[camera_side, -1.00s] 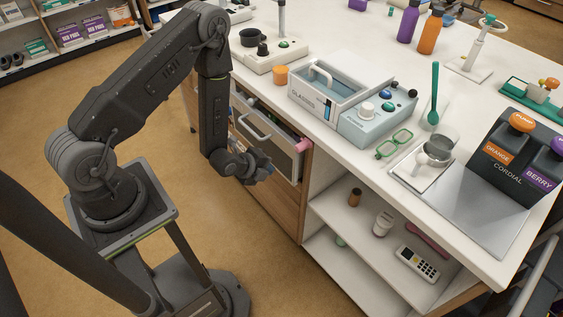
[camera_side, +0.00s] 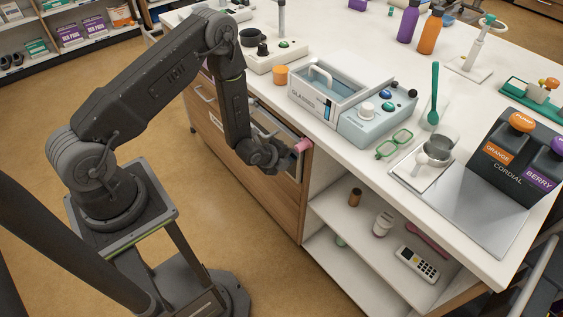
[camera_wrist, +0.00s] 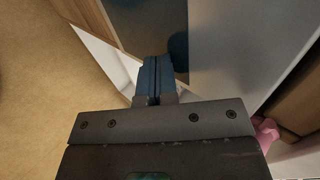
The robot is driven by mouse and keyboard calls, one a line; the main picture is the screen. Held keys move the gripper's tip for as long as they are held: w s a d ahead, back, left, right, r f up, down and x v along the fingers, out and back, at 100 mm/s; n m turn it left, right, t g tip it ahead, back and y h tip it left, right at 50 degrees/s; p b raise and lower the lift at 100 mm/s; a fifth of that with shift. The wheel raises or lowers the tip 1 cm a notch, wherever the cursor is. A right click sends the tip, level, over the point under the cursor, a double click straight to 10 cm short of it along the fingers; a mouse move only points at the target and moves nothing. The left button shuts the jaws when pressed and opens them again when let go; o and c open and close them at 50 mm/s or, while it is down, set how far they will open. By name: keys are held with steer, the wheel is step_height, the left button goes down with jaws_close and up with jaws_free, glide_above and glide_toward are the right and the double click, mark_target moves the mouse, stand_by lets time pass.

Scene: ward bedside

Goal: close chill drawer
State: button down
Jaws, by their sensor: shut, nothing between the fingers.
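The chill drawer (camera_side: 263,130) is the grey-fronted drawer with a bar handle, under the counter in the side view. My arm and gripper hide much of its front. A narrow dark gap shows along its top, so it looks slightly out; how far I cannot tell. My gripper (camera_side: 291,157) is shut and empty at the right part of the drawer front. In the wrist view the shut blue fingers (camera_wrist: 153,64) point at a dark glossy panel beside a pale grey surface. Whether they touch it I cannot tell.
A pink piece (camera_side: 304,145) sits at the cabinet's edge right of my gripper; it also shows in the wrist view (camera_wrist: 265,131). Open shelves (camera_side: 335,205) with small items lie to the right. The counter above holds a glasses cleaner (camera_side: 365,128).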

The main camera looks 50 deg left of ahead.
steer(key=shift+w, duration=1.1)
steer(key=shift+s, duration=0.1)
